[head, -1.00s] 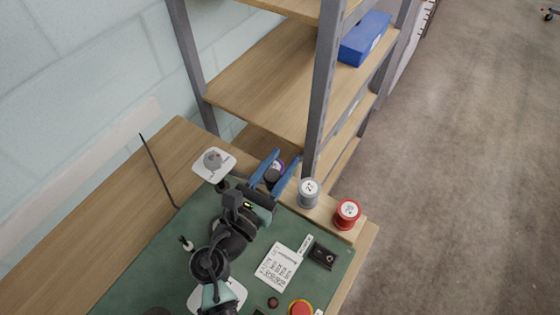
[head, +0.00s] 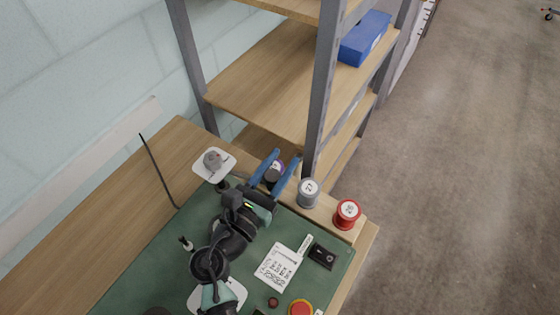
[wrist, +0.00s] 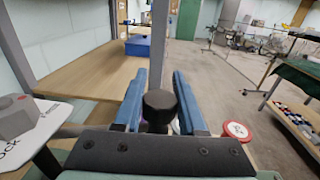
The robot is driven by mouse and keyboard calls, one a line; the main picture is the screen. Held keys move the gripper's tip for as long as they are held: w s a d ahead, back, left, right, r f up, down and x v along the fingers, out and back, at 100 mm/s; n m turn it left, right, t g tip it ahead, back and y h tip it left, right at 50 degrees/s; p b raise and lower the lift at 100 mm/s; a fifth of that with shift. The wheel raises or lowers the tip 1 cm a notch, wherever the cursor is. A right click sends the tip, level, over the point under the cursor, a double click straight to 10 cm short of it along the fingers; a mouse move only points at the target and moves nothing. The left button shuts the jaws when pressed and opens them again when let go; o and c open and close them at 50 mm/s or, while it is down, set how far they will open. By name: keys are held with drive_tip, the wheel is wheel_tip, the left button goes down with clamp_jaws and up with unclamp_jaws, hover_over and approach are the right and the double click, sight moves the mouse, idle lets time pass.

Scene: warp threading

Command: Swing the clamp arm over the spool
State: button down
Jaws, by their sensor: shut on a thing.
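My gripper (head: 273,172) is over the far edge of the green board (head: 150,270). Its two blue fingers are closed on the sides of a dark round knob (wrist: 158,105), centred between them in the wrist view. A purple spool (head: 279,164) shows partly between the fingers, beside and below the knob. The fingers and knob hide most of this spool. No clamp arm shows clearly; whether the knob is part of it I cannot tell. A grey spool (head: 308,190) and a red spool (head: 348,212) stand to the right on the wooden strip.
A grey knob-like part (head: 213,159) sits on a white card left of my gripper. A shelf unit (head: 323,100) stands close behind. A printed card (head: 278,267), a black box (head: 322,255) and a red button (head: 300,308) lie on the near right.

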sight(271, 188)
drive_tip(key=shift+s+a+m+g+h+p, duration=0.15)
drive_tip(key=shift+s+a+m+g+h, duration=0.05)
drive_tip(key=shift+s+m+g+h, duration=0.5)
drive_tip(key=shift+s+a+m+g+h+p, duration=0.2)
drive_tip(key=shift+s+m+g+h, duration=0.4)
drive_tip(key=shift+h, duration=0.3)
drive_tip(key=shift+s+a+m+g+h, duration=0.25)
drive_tip(key=shift+s+m+g+h, duration=0.25)
drive_tip(key=shift+s+g, duration=0.1)
drive_tip(key=shift+s+a+m+g+h, duration=0.25)
drive_tip(key=shift+s+m+g+h, duration=0.25)
drive_tip(key=shift+s, duration=0.1)
drive_tip(key=shift+c, duration=2.4)
unclamp_jaws()
drive_tip(key=b+v, duration=0.2)
drive_tip(key=v, duration=1.1)
